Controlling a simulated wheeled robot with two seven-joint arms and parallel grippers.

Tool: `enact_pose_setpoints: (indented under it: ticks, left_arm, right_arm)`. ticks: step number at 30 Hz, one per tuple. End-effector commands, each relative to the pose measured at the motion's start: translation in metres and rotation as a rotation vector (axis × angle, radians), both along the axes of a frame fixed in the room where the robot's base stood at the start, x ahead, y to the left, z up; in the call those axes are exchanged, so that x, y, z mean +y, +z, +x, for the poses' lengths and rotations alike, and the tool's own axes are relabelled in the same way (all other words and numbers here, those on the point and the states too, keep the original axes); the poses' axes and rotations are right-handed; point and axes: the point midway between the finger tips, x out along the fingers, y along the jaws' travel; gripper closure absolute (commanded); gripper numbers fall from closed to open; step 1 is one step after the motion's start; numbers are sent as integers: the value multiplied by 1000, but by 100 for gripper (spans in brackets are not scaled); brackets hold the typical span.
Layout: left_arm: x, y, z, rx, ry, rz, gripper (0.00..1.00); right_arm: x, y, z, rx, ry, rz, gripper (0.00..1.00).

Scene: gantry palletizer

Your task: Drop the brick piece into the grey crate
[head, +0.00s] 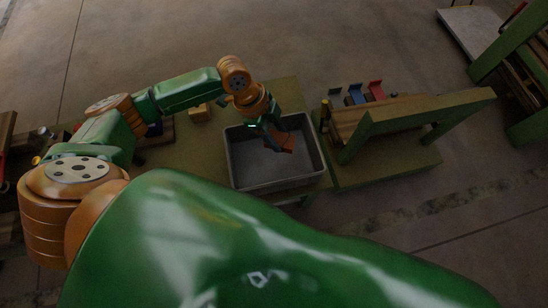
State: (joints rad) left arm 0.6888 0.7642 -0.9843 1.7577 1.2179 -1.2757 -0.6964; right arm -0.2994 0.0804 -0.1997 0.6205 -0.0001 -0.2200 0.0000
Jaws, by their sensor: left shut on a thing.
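The grey crate (243,167) stands in the middle of the head view, on a green surface. Its inside floor shows bare and grey. My left gripper (280,143) reaches in over the crate from the upper left, pointing down and to the right. It is shut on the brick piece (288,144), a small orange-brown block held over the crate's opening. I cannot tell how high the piece is above the crate floor. The fingers partly cover it. My right gripper does not show.
A green-framed wooden stand (400,117) is right of the crate, with blue and red pieces (376,90) behind it. A yellow block (200,112) lies on the green surface (195,150) left of the crate. My own green body fills the foreground.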

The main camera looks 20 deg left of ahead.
Motion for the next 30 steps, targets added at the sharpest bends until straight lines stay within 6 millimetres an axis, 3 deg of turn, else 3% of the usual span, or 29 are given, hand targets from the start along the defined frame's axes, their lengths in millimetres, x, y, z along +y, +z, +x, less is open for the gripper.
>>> enact_pose_setpoints:
  ticks: [1, 8, 9, 12, 22, 30]
  left_arm:
    - [0, -8, 0, -1, 0, 0, 100]
    - [0, -5, 0, -1, 0, 0, 100]
    - [0, -5, 0, -1, 0, 0, 40]
    - [0, -5, 0, 0, 0, 0, 13]
    - [2, -1, 0, 0, 1, 1, 11]
    - [22, 50, -1, -2, 2, 1, 11]
  right_arm:
    - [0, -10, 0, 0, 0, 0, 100]
    - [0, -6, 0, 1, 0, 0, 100]
    - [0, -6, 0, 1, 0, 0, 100]
    - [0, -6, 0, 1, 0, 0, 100]
    - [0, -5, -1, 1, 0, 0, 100]
    - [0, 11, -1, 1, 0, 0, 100]
